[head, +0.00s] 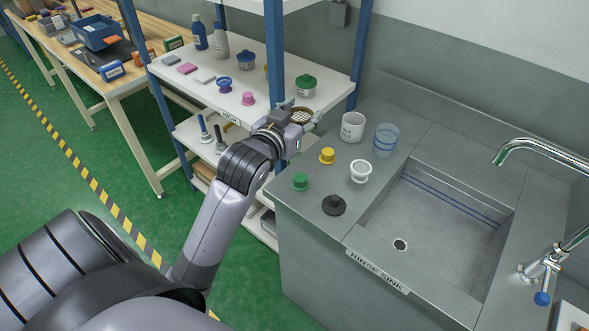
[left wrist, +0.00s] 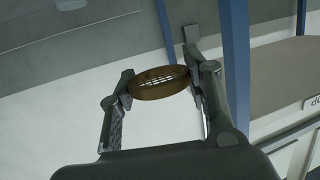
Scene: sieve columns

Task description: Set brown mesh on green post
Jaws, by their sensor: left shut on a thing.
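The brown mesh (head: 301,115) is a round sieve with a brown rim and a pale grid. My left gripper (head: 298,118) is shut on its rim, holding it in the air near the shelf's right end and the counter's back left. In the left wrist view the brown mesh (left wrist: 158,84) sits between both fingertips, seen at a slant. The green post (head: 300,181) is a short green piece with a wider base, on the sink counter's front left. It stands below the held mesh in the picture, clear of it, with nothing on top. My right gripper is not in view.
Around the green post are a yellow post (head: 327,156), a white ring-topped piece (head: 360,172) and a black one (head: 334,205). A white cup (head: 352,127) and a clear blue-banded beaker (head: 386,139) stand behind. The sink basin (head: 440,220) lies right; a blue shelf post (head: 274,55) rises beside my gripper.

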